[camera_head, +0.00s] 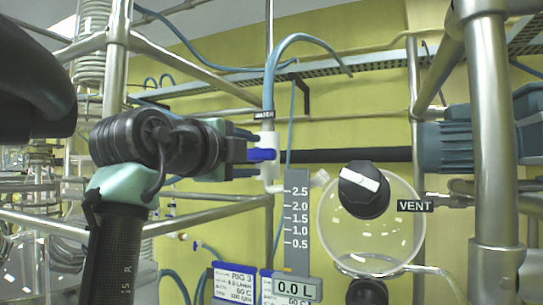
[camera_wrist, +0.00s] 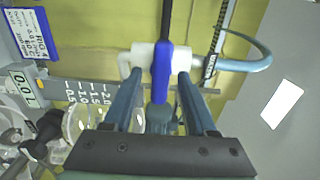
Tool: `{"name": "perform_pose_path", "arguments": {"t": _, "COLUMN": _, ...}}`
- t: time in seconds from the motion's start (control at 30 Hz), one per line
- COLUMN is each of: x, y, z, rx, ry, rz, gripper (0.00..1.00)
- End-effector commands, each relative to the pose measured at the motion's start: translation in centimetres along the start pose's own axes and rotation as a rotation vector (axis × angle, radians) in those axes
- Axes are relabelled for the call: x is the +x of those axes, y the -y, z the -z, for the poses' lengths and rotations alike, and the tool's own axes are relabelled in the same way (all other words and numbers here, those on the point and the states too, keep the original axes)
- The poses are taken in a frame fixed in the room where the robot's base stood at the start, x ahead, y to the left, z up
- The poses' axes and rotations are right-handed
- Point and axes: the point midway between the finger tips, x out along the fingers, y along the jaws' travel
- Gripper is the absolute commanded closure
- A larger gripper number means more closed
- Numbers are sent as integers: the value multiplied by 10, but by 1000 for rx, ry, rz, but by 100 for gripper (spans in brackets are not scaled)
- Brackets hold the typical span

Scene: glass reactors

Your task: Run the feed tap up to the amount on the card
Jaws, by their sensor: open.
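The feed tap (camera_head: 268,139) is a white body under a hose labelled WATER, with a blue lever (camera_head: 262,155). In the wrist view the lever (camera_wrist: 161,72) lies between the two fingers of my gripper (camera_wrist: 161,82), with a gap on each side. My gripper (camera_head: 247,153) is open at the tap from the left. The readout (camera_head: 291,287) shows 0.0 L. The grey scale (camera_head: 297,232) is marked 0.5 to 2.5. A second card sits partly hidden behind the readout.
A round glass vessel (camera_head: 371,228) with a black knob (camera_head: 363,190) and a VENT label (camera_head: 415,206) stands right of the scale. A metal post (camera_head: 494,150) rises at the right. Steel rails (camera_head: 190,216) and more glassware are at the left.

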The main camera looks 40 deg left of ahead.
Motion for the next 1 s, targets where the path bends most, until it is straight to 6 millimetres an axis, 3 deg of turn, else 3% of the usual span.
{"name": "perform_pose_path", "arguments": {"t": 0.43, "x": -2, "y": 0, "z": -5, "rx": 0, "ry": 1, "rz": 1, "gripper": 43}}
{"name": "perform_pose_path", "arguments": {"t": 0.77, "x": -2, "y": 0, "z": -5, "rx": 0, "ry": 1, "rz": 1, "gripper": 100}}
{"name": "perform_pose_path", "arguments": {"t": 1.0, "x": -2, "y": 0, "z": -4, "rx": -5, "ry": 0, "rz": 2, "gripper": 100}}
